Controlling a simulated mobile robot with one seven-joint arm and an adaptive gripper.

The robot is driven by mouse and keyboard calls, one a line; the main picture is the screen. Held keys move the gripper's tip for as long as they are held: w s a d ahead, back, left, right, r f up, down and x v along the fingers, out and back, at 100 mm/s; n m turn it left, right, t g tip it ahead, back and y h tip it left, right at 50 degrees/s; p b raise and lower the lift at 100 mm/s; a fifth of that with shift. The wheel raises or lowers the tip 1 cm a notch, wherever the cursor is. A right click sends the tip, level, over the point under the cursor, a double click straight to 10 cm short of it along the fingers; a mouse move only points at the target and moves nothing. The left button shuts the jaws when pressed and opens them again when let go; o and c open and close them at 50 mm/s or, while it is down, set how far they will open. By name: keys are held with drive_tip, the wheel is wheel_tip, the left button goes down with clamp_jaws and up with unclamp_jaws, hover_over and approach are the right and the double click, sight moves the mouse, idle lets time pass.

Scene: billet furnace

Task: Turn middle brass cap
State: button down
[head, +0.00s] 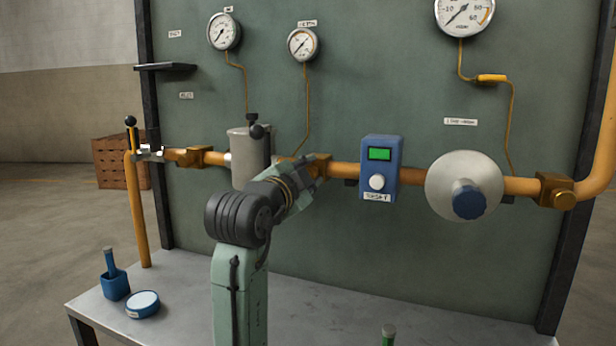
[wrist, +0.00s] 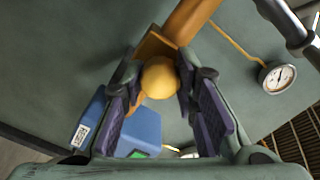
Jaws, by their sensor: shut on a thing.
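The middle brass cap (wrist: 159,77) is a rounded yellow knob on a brass block (wrist: 152,46) in the orange pipe. In the wrist view it sits between the purple pads of my gripper (wrist: 157,88), which is shut on it. In the head view my gripper (head: 304,180) reaches the pipe left of the blue box and hides most of the cap. A bit of the brass block (head: 322,160) shows behind the fingers. I cannot tell how far the cap is turned.
A blue box (head: 379,165) with a green display is close right of my gripper. A grey cylinder (head: 246,157) with a black-knobbed lever is close left. A round grey housing (head: 464,184) is farther right. A blue cup (head: 115,286) and blue tin (head: 142,303) stand on the bench.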

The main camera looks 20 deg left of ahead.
idle(0.3)
drive_tip(key=c, duration=1.2)
unclamp_jaws()
drive_tip(key=shift+c, duration=0.2)
drive_tip(key=s, duration=1.2)
drive_tip(key=shift+a, duration=0.2)
